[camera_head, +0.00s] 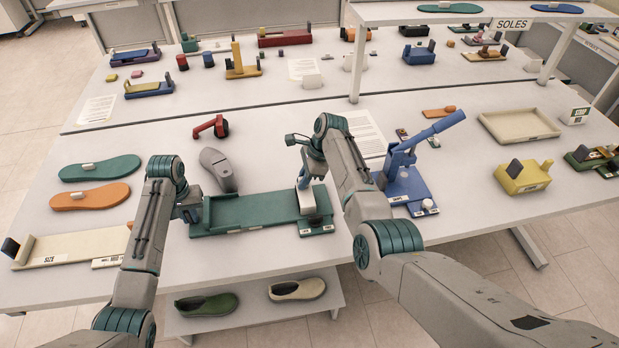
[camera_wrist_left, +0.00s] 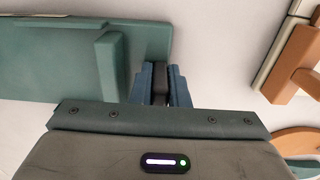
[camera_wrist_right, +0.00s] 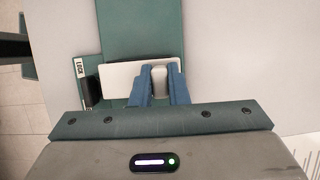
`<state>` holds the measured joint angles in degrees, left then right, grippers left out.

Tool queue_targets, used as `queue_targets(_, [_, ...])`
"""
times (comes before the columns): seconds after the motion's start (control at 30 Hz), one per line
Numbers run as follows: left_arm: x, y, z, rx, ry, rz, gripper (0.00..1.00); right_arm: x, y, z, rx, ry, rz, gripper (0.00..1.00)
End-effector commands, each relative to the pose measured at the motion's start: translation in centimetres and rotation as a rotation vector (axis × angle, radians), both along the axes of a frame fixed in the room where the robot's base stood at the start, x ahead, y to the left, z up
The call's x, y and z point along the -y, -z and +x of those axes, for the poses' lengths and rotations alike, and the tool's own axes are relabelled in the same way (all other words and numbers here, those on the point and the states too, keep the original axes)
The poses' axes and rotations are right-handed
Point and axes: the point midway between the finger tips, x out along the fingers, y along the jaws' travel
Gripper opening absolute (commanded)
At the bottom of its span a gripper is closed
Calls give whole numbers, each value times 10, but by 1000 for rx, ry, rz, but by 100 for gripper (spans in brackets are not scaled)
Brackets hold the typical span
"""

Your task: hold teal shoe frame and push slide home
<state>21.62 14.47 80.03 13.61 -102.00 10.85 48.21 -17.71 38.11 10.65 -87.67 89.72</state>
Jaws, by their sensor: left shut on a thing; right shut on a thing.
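The teal shoe frame (camera_head: 255,210) lies flat on the table in front of me, with a raised block at its left end. My left gripper (camera_head: 190,213) is at that end, shut on a dark tab (camera_wrist_left: 160,82) beside the raised block. The pale slide (camera_head: 307,203) sits across the frame near its right end. My right gripper (camera_head: 304,182) is above it, shut on the slide's light grey knob (camera_wrist_right: 159,76). A "LOCK" label (camera_wrist_right: 80,68) and a dark block (camera_wrist_right: 91,92) are beside the slide in the right wrist view.
A grey shoe form (camera_head: 218,168) lies behind the frame. A blue lever press (camera_head: 410,180) stands to its right. Teal (camera_head: 100,168) and orange (camera_head: 90,196) soles and a cream size gauge (camera_head: 70,248) lie to the left.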

Motion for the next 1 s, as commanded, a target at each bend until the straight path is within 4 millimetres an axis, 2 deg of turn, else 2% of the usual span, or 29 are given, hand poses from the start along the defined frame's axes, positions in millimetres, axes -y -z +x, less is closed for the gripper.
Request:
queue_targets(0.03, [2, 1, 0, -1, 1, -3, 0, -14, 0, -4, -2, -4, 6, 0])
queue_targets(0.1, [2, 1, 0, -1, 2, -3, 0, -29, -1, -7, -2, -6, 7, 0])
queue_targets(0.2, [2, 1, 0, -1, 2, -3, 0, -44, -1, -11, -2, -4, 6, 0])
queue_targets(0.5, [3, 1, 0, 0, 3, -6, 0, -49, -1, -12, -3, -3, 8, 0])
queue_targets(0.53, [3, 1, 0, 1, 3, -7, 0, -49, 0, -12, -3, -3, 8, 18])
queue_targets(0.63, [3, 0, 0, 1, 3, -7, 0, -48, 0, -12, -3, -3, 7, 36])
queue_targets(1.0, [2, 0, 0, 1, 2, -3, 0, -45, -5, -10, 0, -1, 4, 36])
